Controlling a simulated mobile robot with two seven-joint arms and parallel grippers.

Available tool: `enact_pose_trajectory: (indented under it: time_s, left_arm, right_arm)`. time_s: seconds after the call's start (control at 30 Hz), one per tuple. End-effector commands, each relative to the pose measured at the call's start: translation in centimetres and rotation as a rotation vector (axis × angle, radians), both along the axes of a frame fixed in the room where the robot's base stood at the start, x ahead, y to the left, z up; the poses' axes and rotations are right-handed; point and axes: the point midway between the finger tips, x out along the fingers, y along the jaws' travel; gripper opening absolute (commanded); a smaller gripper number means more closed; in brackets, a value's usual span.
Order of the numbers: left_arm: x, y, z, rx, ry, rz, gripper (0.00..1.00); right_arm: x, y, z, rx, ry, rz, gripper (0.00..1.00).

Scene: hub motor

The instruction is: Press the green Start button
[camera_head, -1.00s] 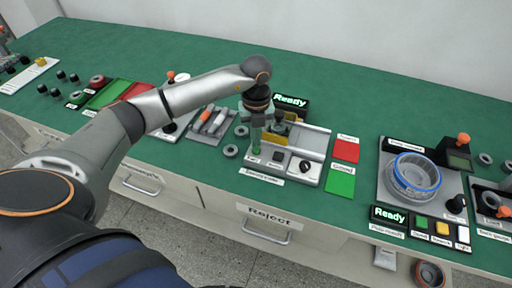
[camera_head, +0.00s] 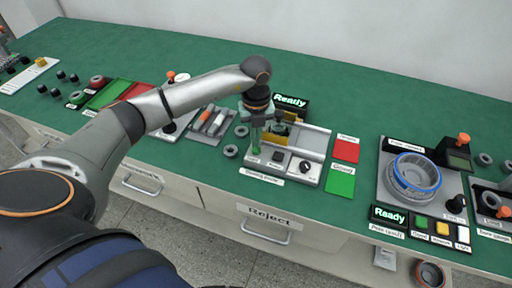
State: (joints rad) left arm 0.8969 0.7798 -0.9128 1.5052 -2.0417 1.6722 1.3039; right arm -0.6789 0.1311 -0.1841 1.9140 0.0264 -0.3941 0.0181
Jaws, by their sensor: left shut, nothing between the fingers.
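The station (camera_head: 311,141) in the middle of the table has a lit "Ready" display (camera_head: 290,101), a black button (camera_head: 278,156) and a black knob (camera_head: 305,166) on its front panel. A small green button (camera_head: 255,150) shows at the panel's left end, partly hidden by the gripper. My left gripper (camera_head: 256,143) is shut and empty, pointing down over that button. I cannot tell whether its tips touch it. The button's label is too small to read. My right gripper is not in view.
A green card (camera_head: 341,182) and a red card (camera_head: 346,150) lie right of the station. Farther right, another station has a "Ready" display (camera_head: 389,217) and its own green button (camera_head: 421,222). Grey rings (camera_head: 231,151) lie just left of the middle station.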

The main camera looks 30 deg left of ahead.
Motion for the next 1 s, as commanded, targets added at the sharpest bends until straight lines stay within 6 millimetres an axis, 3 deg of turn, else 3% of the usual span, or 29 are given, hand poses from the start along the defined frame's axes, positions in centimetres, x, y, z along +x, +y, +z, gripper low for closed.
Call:
enact_pose_trajectory:
  time_s: [0.43,1.0]
  left_arm:
    - [0.0,0.0,-0.1,0.0,0.0,0.0,0.0]
    - [0.0,0.0,-1.8,0.0,0.0,0.0,0.0]
  right_arm:
    - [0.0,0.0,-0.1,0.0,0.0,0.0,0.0]
    - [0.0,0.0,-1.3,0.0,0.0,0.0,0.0]
